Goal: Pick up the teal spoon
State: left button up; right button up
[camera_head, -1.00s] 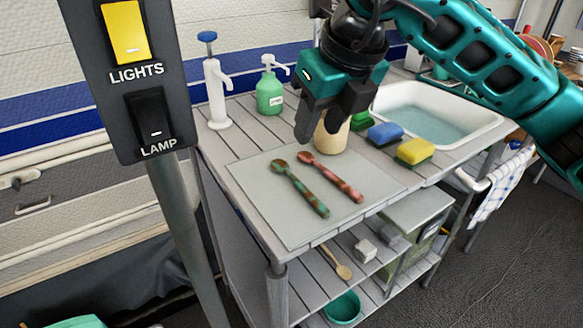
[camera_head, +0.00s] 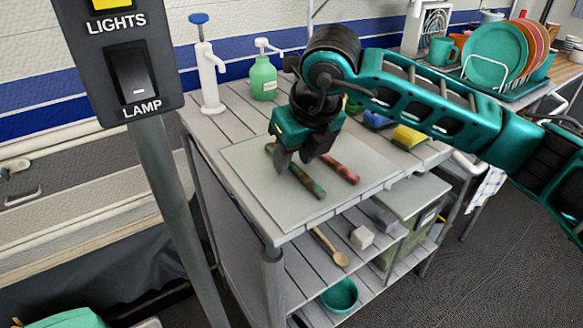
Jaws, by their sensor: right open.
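The teal spoon (camera_head: 310,186), mottled green and brown, lies on the grey mat (camera_head: 250,182) on the slatted cart top. A reddish-brown spoon (camera_head: 343,170) lies beside it on the right. My right gripper (camera_head: 293,163) points down over the teal spoon, with its fingers open. The fingers hide the middle of the teal spoon, and part of the red spoon is hidden too. I cannot tell whether the fingers touch the teal spoon. My left gripper is not in view.
A white pump bottle (camera_head: 208,80) and a green pump bottle (camera_head: 263,79) stand behind the mat. A yellow sponge (camera_head: 409,136) lies right of it. The lamp switch post (camera_head: 165,180) stands at the left. A wooden spoon (camera_head: 331,247) lies on the lower shelf.

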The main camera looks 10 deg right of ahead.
aim_at(294, 166)
jog(key=shift+f, duration=0.1)
jog(key=shift+c, duration=0.2)
grip_shut()
dwell(0.4)
notch_tip(294, 166, up, 20)
jog(key=p, duration=0.3)
jog(key=shift+p, duration=0.4)
